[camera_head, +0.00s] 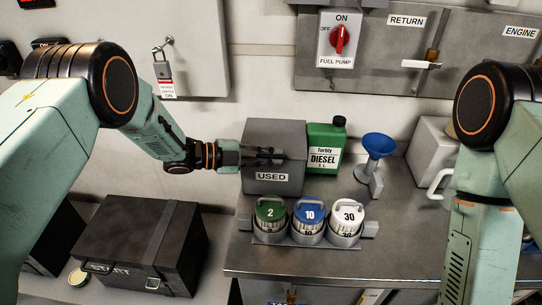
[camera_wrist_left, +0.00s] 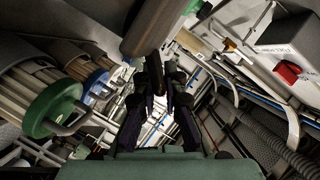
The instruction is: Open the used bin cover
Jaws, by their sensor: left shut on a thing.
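The grey used bin (camera_head: 272,183), labelled USED, stands at the back left of the metal bench. Its cover (camera_head: 277,131) is the dark grey upper part; I see no clear gap between cover and bin. My left gripper (camera_head: 278,157) reaches in from the left across the bin's front, just above the label. It is shut on a dark part of the cover, mostly hidden by the fingers. In the left wrist view, the fingers (camera_wrist_left: 157,88) close near a dark cylindrical piece (camera_wrist_left: 150,30). My right arm is at the right; its gripper is out of view.
A green diesel can (camera_head: 325,148) and a blue funnel (camera_head: 378,146) stand right of the bin. Canisters with green (camera_head: 270,209), blue (camera_head: 308,211) and white (camera_head: 347,213) lids stand in front. A black case (camera_head: 140,240) is at lower left. The bench's front right is clear.

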